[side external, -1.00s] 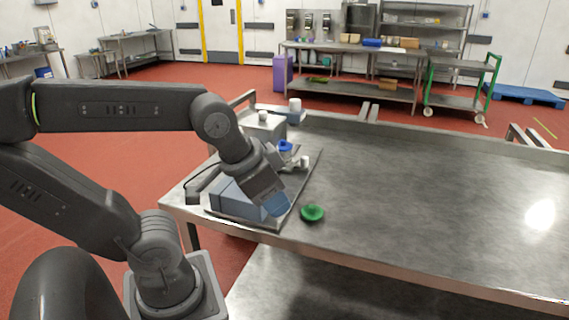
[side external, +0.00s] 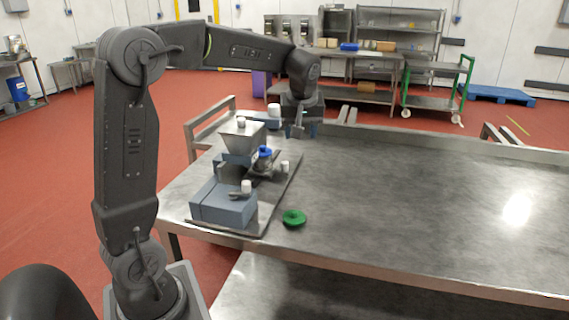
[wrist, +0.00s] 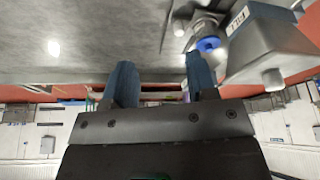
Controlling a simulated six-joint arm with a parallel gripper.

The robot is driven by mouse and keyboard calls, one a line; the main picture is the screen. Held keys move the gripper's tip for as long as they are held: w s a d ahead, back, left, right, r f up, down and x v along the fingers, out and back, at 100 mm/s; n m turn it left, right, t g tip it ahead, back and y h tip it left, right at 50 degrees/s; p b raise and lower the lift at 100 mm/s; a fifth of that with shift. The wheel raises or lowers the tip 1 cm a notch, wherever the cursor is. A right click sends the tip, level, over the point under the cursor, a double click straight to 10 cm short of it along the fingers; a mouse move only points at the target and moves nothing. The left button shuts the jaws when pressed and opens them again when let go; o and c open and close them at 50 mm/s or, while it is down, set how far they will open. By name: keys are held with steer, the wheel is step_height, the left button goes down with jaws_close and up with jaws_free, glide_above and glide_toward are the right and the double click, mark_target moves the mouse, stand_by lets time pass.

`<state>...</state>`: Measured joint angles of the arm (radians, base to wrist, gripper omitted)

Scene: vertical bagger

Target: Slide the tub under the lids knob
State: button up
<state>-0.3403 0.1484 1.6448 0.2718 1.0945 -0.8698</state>
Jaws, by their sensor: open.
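A small green round dish (side external: 294,219), the likeliest tub, lies on the steel table at the front right of the bagger's base. Which lid is meant I cannot tell; small white knobs show on the grey hopper (side external: 241,141) and on the blue-grey front box (side external: 224,207). The wrist view shows the hopper (wrist: 262,48) at right, beside a blue collar (wrist: 208,43). My gripper (wrist: 160,75) is open and empty, with nothing between its blue fingers. In the side external view my gripper (side external: 298,130) is raised near the back of the bagger, well away from the dish.
The blue collar (side external: 265,152) sits on the bagger beside a white knob (side external: 285,166). Another white knob (side external: 273,109) stands behind the hopper, near my gripper. The table (side external: 400,200) is clear to the right of the bagger.

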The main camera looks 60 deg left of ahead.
mark_target(285, 162)
steer(key=w+a+f+n+g, duration=0.1)
steer(key=w+a+f+n, duration=0.15)
steer(key=a, duration=0.35)
steer(key=w+a+f+n+g, duration=0.1)
steer(key=w+a+f+n, duration=0.15)
steer(key=a, duration=0.25)
steer(key=shift+y, duration=0.3)
steer(key=x, duration=1.4)
steer(key=shift+s+a+f, duration=0.15)
jaws_close()
